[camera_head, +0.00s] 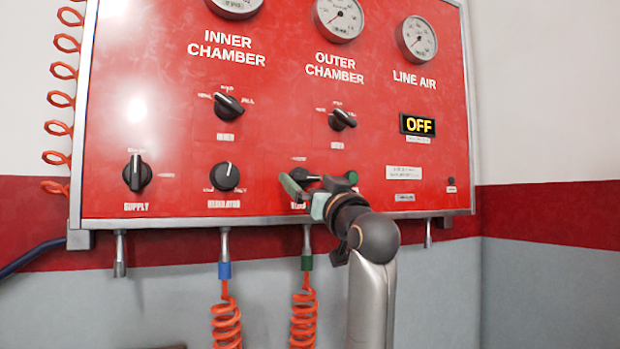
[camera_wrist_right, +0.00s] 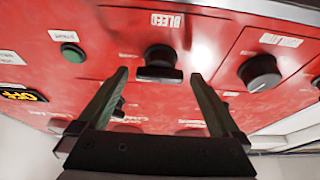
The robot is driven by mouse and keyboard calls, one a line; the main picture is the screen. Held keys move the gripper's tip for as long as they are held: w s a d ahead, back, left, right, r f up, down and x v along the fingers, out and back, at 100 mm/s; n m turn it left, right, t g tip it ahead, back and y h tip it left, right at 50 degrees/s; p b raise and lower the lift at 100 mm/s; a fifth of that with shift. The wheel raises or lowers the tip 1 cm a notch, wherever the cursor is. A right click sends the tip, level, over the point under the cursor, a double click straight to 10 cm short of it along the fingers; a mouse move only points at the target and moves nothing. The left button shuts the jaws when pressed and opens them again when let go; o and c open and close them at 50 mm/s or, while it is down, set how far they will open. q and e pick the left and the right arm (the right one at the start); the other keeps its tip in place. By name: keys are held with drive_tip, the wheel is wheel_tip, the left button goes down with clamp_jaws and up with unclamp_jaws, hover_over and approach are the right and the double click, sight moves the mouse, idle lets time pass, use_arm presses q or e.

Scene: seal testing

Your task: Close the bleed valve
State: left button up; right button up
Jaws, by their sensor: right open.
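The bleed valve is a black rotary knob (camera_wrist_right: 160,62) on the red panel, under an upside-down "BLEED" label in the right wrist view. Its grip bar lies crosswise, roughly horizontal in that view. In the head view the knob (camera_head: 306,177) is partly hidden behind my right gripper (camera_head: 304,196). My right gripper is open, and its two green fingers (camera_wrist_right: 160,76) point at the panel, one to each side of the knob. I see a gap between each finger and the knob; contact is not visible. My left gripper is not in view.
A green button (camera_head: 352,177) sits right of the bleed knob. The regulator knob (camera_head: 225,176), supply knob (camera_head: 137,173), inner chamber knob (camera_head: 228,106) and outer chamber knob (camera_head: 342,119) share the panel. A display (camera_head: 417,125) reads "OFF". Orange coiled hoses (camera_head: 303,318) hang below.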

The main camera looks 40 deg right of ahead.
drive_tip(key=c, duration=1.3)
